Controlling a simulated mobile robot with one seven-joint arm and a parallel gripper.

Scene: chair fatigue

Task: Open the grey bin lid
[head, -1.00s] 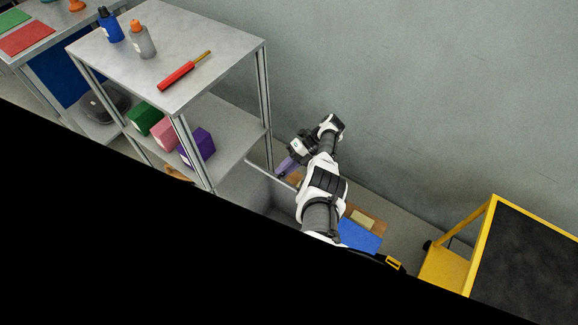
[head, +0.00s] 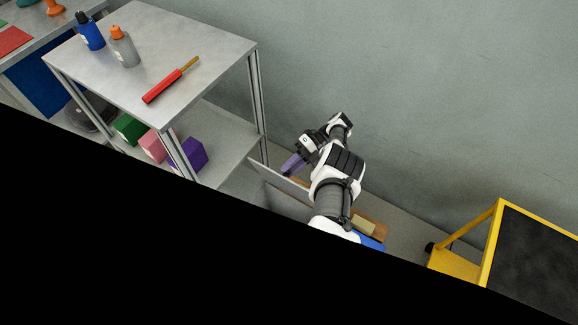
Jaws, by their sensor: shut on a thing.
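The grey bin lid (head: 282,193) shows below the shelf unit as a grey panel with a pale upper edge. It looks tilted up. Its lower part and most of the bin are hidden by the black area and my arm. My gripper (head: 289,170), with purple fingers, is at the pale edge of the lid, between the shelf unit and the wall. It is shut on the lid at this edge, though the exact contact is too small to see.
A metal shelf unit (head: 160,50) stands close on the left, with bottles, a red tool and several coloured boxes. The grey wall (head: 420,80) is behind. A brown box (head: 375,229) lies right of my arm. A yellow-framed cart (head: 487,245) stands at right.

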